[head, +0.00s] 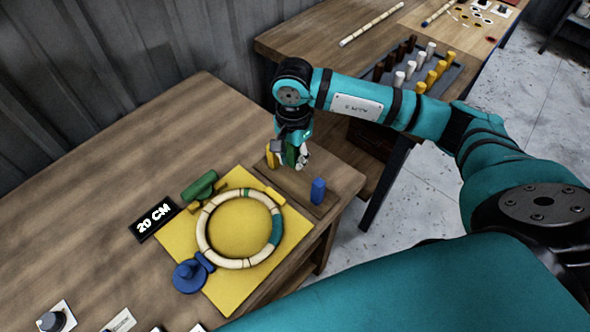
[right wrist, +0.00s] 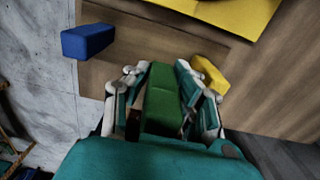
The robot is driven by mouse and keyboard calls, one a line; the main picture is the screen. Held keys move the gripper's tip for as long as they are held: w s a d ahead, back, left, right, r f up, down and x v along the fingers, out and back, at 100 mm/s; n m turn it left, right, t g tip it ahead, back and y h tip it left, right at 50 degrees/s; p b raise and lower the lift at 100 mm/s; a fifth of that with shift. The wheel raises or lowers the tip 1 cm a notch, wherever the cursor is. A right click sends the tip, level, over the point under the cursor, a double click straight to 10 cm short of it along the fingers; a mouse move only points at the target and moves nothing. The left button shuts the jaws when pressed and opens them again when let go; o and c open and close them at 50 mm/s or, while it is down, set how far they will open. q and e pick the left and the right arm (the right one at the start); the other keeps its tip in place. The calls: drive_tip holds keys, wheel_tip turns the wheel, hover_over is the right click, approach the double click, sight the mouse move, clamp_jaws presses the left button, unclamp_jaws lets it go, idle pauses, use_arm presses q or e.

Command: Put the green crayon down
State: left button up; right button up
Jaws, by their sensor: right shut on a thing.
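The green crayon (right wrist: 164,97) is a stubby green block between the fingers of my right gripper (right wrist: 166,85). In the head view my right gripper (head: 292,158) points down over a small wooden board (head: 296,190), and a bit of the green crayon (head: 290,155) shows there. The gripper is shut on it. A yellow crayon (head: 271,157) stands on the board just left of the gripper, and a blue crayon (head: 318,191) stands to its right. Whether the green crayon's lower end touches the board is hidden. My left gripper is in neither view.
A yellow mat (head: 219,283) carries a rattan ring (head: 203,236) with green and teal bands. A green clamp (head: 201,187), a blue knob (head: 188,276) and a 20 CM sign (head: 155,219) are around it. A rack of pegs (head: 448,83) stands on the far table.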

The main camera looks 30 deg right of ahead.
sight(294, 178)
wheel_tip(294, 178, down, 2)
drive_tip(key=shift+f, duration=0.1)
wheel_tip(294, 178, down, 4)
drive_tip(key=shift+r+p, duration=0.2)
drive_tip(key=shift+p, duration=0.5)
drive_tip(key=shift+f+b, duration=0.25)
drive_tip(key=shift+b, duration=0.05)
drive_tip(key=o, duration=0.9)
drive_tip(key=shift+r, duration=0.1)
